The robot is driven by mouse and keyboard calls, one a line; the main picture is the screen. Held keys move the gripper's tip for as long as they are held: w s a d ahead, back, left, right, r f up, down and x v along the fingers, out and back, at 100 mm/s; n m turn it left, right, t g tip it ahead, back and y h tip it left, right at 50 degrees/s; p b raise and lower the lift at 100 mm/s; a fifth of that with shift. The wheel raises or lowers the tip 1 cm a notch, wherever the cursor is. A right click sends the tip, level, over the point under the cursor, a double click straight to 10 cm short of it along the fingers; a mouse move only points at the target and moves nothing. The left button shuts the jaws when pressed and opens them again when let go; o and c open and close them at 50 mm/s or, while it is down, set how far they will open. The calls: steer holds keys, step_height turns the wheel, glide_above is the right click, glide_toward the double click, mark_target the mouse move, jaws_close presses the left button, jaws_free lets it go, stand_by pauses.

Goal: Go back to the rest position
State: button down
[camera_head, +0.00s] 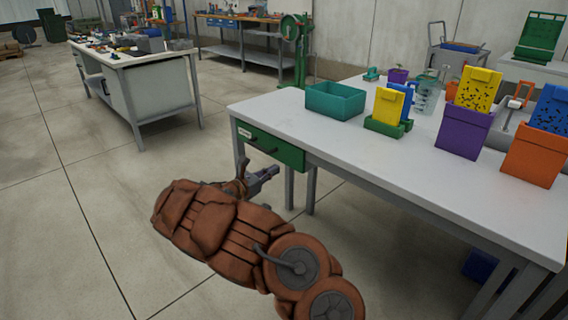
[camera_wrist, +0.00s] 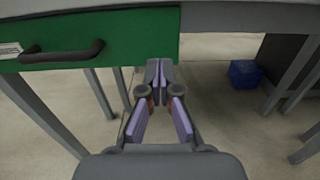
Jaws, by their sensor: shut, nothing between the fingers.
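My gripper (camera_head: 264,175) is in front of the near table's green drawer in the head view, with my brown-covered arm leading to it. In the wrist view, my gripper (camera_wrist: 158,72) points under the table, just right of the drawer; its fingers meet at the tips with nothing between them. The green drawer (camera_head: 270,146) looks shut. Its dark handle (camera_wrist: 62,54) shows large at the upper left of the wrist view, apart from the fingers.
The white table (camera_head: 400,165) bears a teal bin (camera_head: 335,101), a purple box (camera_head: 462,134) and an orange box (camera_head: 533,155). A blue crate (camera_wrist: 244,73) stands on the floor beneath. Table legs stand near my gripper. Another workbench (camera_head: 150,85) is farther left; open floor lies between.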

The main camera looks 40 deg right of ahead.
steer(key=shift+s+a+p, duration=0.15)
steer(key=shift+a+p, duration=0.15)
steer(key=shift+a, duration=2.25)
steer(key=s+a+r+m+g+y, duration=0.1)
steer(key=s+r+m+g+y, duration=0.4)
steer(key=s, duration=0.6)
steer(key=s+r+m+g+y, duration=0.1)
steer(key=s+r+m+g, duration=0.15)
steer(key=s+m, duration=0.7)
steer(key=s+a+f+m+t+y, duration=0.2)
steer(key=s+a+y, duration=0.4)
steer(key=s+a, duration=0.6)
steer(key=s+a+f+m+t+y, duration=0.1)
steer(key=s+a+f+m+y, duration=0.15)
steer(key=s+a+y, duration=0.95)
steer(key=w+a+r+h+p, duration=0.1)
steer(key=r+h+p, duration=0.1)
steer(key=r+p, duration=0.6)
steer(key=w+a+r+t+h+p, duration=0.1)
steer(key=r+h+p, duration=0.1)
steer(key=r+p, duration=0.7)
steer(key=w+a+r+h+p, duration=0.1)
steer(key=r+h+p, duration=0.1)
steer(key=r+p, duration=0.6)
steer(key=shift+a+r, duration=0.4)
steer(key=shift+r, duration=0.35)
steer(key=shift+t, duration=0.25)
